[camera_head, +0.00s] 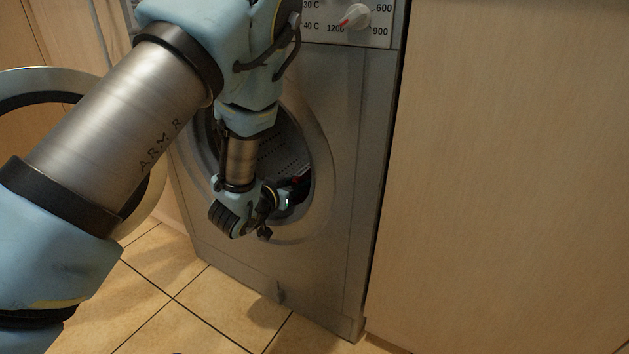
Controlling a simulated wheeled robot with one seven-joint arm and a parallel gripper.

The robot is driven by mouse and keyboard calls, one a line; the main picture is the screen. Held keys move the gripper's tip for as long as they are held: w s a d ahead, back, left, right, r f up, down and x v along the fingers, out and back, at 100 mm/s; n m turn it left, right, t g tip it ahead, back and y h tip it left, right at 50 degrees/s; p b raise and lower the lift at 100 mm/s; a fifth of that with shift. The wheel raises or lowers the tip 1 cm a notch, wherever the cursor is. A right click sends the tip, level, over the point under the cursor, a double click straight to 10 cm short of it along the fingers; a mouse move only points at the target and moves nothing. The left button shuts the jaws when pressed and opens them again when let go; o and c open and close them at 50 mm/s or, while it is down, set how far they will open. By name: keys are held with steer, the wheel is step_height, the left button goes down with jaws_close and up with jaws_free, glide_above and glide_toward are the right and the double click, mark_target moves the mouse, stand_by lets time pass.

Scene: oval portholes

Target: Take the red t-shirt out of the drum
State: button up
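The grey washing machine (345,150) stands ahead with its round porthole open. Inside, the perforated metal drum (285,150) shows above and right of my wrist. My gripper (294,193) is at the porthole, pointing right into the lower part of the opening. Its fingers are small and dark against the drum, so I cannot tell whether they are open or shut. A tiny red patch shows by the fingertips; I cannot tell whether it is the red t-shirt or part of my gripper. No other part of a t-shirt is visible. My arm hides the left of the opening.
The round door (40,73) is swung open to the left, partly behind my arm. A wooden cabinet panel (510,180) stands close on the right of the machine. The control dial (356,17) is above the porthole. The tiled floor (205,305) in front is clear.

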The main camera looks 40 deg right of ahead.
jaws_close()
steer(key=shift+r, duration=0.1)
steer(key=shift+r+p, duration=0.85)
steer(key=shift+r, duration=0.05)
